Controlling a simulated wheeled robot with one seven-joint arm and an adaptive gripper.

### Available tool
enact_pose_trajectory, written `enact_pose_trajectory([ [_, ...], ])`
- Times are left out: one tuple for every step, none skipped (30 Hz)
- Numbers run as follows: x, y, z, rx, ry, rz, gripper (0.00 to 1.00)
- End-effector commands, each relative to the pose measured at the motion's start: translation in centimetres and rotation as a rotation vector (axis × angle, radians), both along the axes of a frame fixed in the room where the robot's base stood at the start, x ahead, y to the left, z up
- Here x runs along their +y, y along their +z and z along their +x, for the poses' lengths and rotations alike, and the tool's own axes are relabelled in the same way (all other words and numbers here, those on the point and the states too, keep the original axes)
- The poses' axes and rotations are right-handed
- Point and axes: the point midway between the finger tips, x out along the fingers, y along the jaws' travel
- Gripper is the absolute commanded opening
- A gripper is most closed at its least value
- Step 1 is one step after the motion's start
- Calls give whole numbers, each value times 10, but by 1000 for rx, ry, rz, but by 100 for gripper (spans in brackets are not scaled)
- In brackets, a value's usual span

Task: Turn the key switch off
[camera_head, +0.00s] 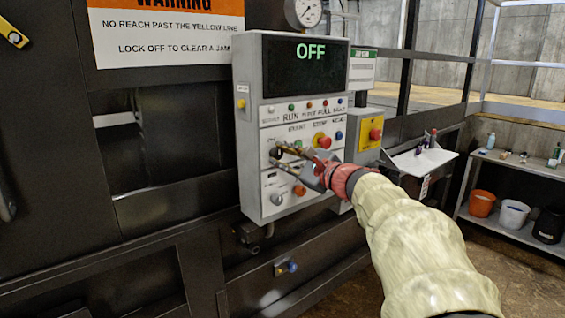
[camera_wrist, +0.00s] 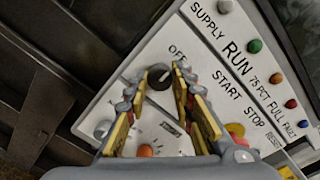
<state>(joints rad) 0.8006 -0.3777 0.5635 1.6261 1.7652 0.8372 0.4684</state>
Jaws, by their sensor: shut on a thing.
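The key switch (camera_wrist: 159,75) is a round black knob on the grey control panel (camera_head: 242,140), under an OFF label in the wrist view. In the head view the key switch (camera_head: 274,154) is partly covered by my fingertips. My gripper (camera_head: 281,151) reaches the panel from the right. In the wrist view its two fingers (camera_wrist: 155,82) stand on either side of the knob, shut on it. The display (camera_head: 309,52) at the top of the panel reads OFF in green.
An orange button (camera_head: 299,190) sits below. A yellow box with a red button (camera_head: 375,134) and a small white shelf (camera_head: 424,163) are to the right.

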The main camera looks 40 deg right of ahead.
Motion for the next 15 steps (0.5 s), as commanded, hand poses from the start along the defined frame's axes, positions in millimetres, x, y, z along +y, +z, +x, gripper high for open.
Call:
enact_pose_trajectory([
  [0, -1, 0, 1, 0, -4, 0],
  [0, -1, 0, 1, 0, -6, 0],
  [0, -1, 0, 1, 0, -7, 0],
  [0, -1, 0, 1, 0, -7, 0],
  [0, -1, 0, 1, 0, -8, 0],
  [0, 0, 0, 1, 0, -8, 0],
  [0, 0, 0, 1, 0, -7, 0],
  [0, 0, 0, 1, 0, -7, 0],
  [0, 0, 0, 1, 0, -7, 0],
  [0, 0, 0, 1, 0, -7, 0],
  [0, 0, 0, 1, 0, -7, 0],
  [0, 0, 0, 1, 0, -7, 0],
  [0, 0, 0, 1, 0, -7, 26],
  [0, 0, 0, 1, 0, -7, 28],
  [0, 0, 0, 1, 0, -7, 30],
])
